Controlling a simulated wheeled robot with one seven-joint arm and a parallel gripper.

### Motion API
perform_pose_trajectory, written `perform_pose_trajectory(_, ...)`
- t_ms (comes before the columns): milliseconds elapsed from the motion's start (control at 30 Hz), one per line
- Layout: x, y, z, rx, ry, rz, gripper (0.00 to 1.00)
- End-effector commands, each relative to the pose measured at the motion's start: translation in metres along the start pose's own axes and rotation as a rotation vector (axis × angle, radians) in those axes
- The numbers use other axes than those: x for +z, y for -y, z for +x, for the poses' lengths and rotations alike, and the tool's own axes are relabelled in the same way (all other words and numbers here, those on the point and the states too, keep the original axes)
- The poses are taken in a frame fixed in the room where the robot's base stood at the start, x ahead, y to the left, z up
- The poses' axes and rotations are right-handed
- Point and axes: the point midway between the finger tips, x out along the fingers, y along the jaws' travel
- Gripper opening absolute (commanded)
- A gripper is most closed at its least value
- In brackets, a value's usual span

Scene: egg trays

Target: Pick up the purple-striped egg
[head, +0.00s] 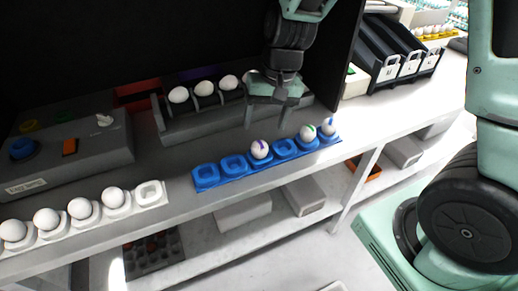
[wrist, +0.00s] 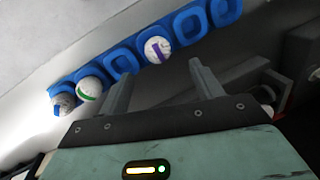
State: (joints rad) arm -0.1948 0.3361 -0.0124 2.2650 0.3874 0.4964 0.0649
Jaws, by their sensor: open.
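The purple-striped egg (head: 260,149) sits in the middle cup of a blue egg tray (head: 207,178) at the shelf's front edge. It also shows in the wrist view (wrist: 158,50), with its purple stripe facing the camera. My gripper (head: 265,119) is open and empty, above and behind the tray in the head view. In the wrist view the two fingers (wrist: 161,80) point toward the tray, and the purple-striped egg lies beyond the tips, apart from them. A green-striped egg (head: 307,134) and a blue-striped egg (head: 328,126) sit at the tray's right end.
A white tray (head: 150,194) with several white eggs lies at the left front. A grey holder (head: 170,132) with white eggs stands behind the blue tray, close to my gripper. A grey control box (head: 70,155) is at the left. Black racks (head: 395,50) stand at the right back.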

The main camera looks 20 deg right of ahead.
Motion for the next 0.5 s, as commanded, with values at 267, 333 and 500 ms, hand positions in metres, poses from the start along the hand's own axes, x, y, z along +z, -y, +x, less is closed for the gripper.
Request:
perform_pose_trajectory(267, 0.000, 0.000, 0.024, 0.000, 0.000, 0.000, 0.65)
perform_pose_trajectory(333, 0.002, -0.001, 0.032, 0.001, 0.004, 0.000, 0.65)
perform_pose_trajectory(500, 0.004, -0.004, 0.058, 0.001, 0.004, 0.001, 0.65)
